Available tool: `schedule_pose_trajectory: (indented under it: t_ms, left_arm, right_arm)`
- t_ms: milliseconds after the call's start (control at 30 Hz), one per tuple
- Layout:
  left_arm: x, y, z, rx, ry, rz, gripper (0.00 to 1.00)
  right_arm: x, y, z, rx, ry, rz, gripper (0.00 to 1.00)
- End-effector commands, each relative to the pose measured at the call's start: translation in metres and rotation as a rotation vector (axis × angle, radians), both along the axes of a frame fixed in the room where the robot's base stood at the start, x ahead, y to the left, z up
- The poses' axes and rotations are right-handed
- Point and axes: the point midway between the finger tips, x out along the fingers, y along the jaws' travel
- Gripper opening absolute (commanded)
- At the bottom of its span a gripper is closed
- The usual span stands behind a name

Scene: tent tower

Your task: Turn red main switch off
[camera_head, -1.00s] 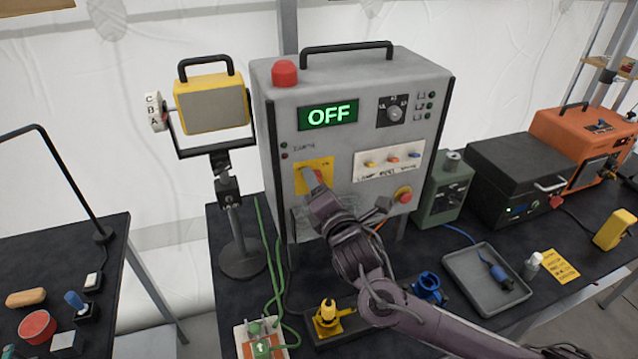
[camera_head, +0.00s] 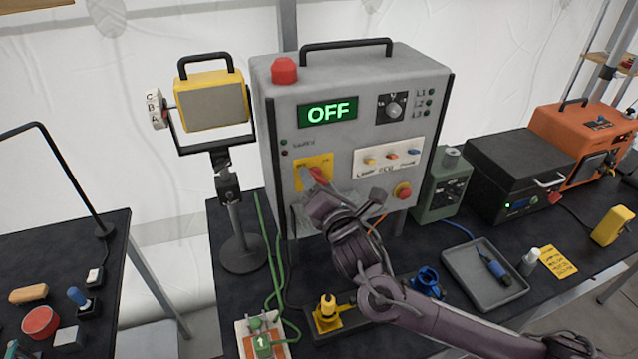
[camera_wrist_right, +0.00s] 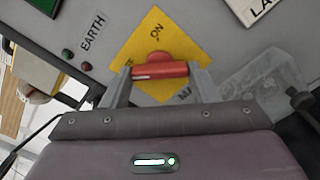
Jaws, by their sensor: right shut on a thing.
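The red main switch (camera_head: 318,174) sits on a yellow plate (camera_head: 299,184) at the lower left of the grey cabinet's front (camera_head: 350,140). In the right wrist view the red handle (camera_wrist_right: 160,70) lies crosswise on the yellow plate (camera_wrist_right: 145,48), with the printed "ON" above it. My right gripper (camera_head: 307,188) is at the switch, its two fingers (camera_wrist_right: 160,78) closed on the ends of the handle. The fingers and wrist hide part of the plate. The cabinet's display (camera_head: 328,113) reads OFF in green. My left gripper is not in view.
A red button (camera_head: 284,70) stands on the cabinet top, and another red knob (camera_head: 402,190) is at the front's lower right. A yellow lamp (camera_head: 211,102) stands to the left.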

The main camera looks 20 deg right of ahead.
Motion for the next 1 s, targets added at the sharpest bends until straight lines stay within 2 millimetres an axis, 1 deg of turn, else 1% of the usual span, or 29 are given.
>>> schedule_pose_trajectory:
  t_ms: [33,200,433,533,667,900,1000]
  left_arm:
    - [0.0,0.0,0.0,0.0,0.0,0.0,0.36]
    - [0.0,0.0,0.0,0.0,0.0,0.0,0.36]
    - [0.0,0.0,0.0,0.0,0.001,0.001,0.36]
    - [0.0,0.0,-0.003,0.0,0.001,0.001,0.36]
    - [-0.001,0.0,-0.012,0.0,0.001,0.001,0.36]
    - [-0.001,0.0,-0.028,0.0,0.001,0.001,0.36]
    - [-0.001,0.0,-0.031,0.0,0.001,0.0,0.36]
  right_arm:
    - [-0.001,0.001,-0.004,-0.005,0.008,0.003,0.56]
    - [-0.001,0.001,-0.003,-0.003,0.006,0.001,0.76]
    - [0.0,0.0,-0.001,-0.001,0.004,0.001,0.76]
    - [-0.004,0.0,-0.003,-0.002,0.003,0.001,0.76]
    - [-0.021,0.0,-0.005,0.0,0.004,0.002,0.76]
    - [-0.061,-0.001,-0.006,-0.001,0.005,0.002,0.76]
    - [-0.072,-0.002,-0.005,-0.002,0.006,0.001,0.76]
